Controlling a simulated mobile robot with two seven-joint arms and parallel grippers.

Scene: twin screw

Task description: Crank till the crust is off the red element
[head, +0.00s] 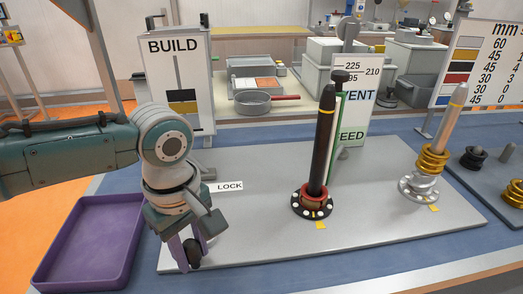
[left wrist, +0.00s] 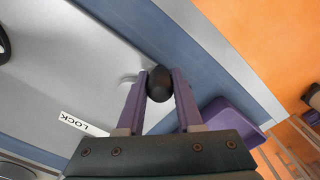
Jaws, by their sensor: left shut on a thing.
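My left gripper (head: 190,256) is shut on a black knob (head: 194,250) at the front left of the grey board. In the left wrist view, the fingers (left wrist: 160,95) sit either side of the dark round knob (left wrist: 160,80). The rest of a crank under the knob is mostly hidden. A dark tall screw (head: 323,135) with a yellow band stands upright on a black flange (head: 312,206). A red and brown ring, the red element (head: 313,192), surrounds its foot. I cannot make out a crust on it. My right gripper is not in view.
A LOCK label (head: 227,186) lies behind my gripper. A purple tray (head: 90,240) stands to the left. A silver screw (head: 450,125) with gold rings (head: 432,160) stands on the right. A BUILD sign (head: 178,80) and a gauge sign (head: 362,100) stand behind.

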